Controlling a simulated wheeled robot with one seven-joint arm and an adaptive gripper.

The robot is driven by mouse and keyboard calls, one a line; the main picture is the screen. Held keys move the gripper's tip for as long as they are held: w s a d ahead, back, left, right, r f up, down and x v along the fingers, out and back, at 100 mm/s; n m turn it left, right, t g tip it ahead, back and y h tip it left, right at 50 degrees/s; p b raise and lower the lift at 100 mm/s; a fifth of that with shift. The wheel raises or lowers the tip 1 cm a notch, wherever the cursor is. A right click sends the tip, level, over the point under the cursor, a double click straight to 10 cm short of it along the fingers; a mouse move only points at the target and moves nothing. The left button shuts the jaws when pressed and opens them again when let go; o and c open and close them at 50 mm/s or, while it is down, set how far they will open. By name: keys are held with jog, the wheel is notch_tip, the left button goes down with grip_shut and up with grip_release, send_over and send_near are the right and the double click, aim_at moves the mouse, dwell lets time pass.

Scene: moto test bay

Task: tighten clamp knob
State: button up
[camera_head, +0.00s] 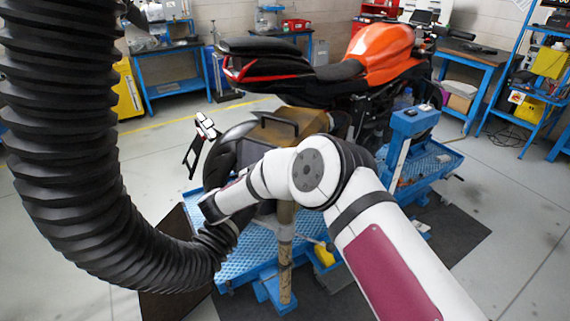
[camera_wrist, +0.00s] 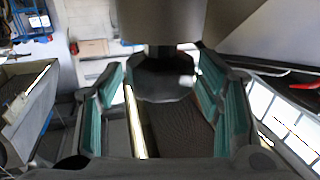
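In the wrist view a dark, faceted clamp knob (camera_wrist: 163,84) hangs on a short shaft below a wide grey cylinder (camera_wrist: 162,18). My gripper (camera_wrist: 160,72) has its two teal-padded fingers on either side of the knob. They stand apart, with a narrow gap showing on the left; on the right I cannot tell whether the pad touches. In the head view my arm reaches left past the motorcycle's rear (camera_head: 275,70); the gripper and the knob are hidden there.
A thick black ribbed hose (camera_head: 75,140) fills the left of the head view and curves under my forearm. The orange motorcycle stands over a blue lift table (camera_head: 425,160). A yellow object (camera_head: 324,255) lies low on the lift. Workbenches and shelves line the walls; floor at right is clear.

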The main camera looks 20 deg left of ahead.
jog(key=v, duration=1.2)
dwell(0.5)
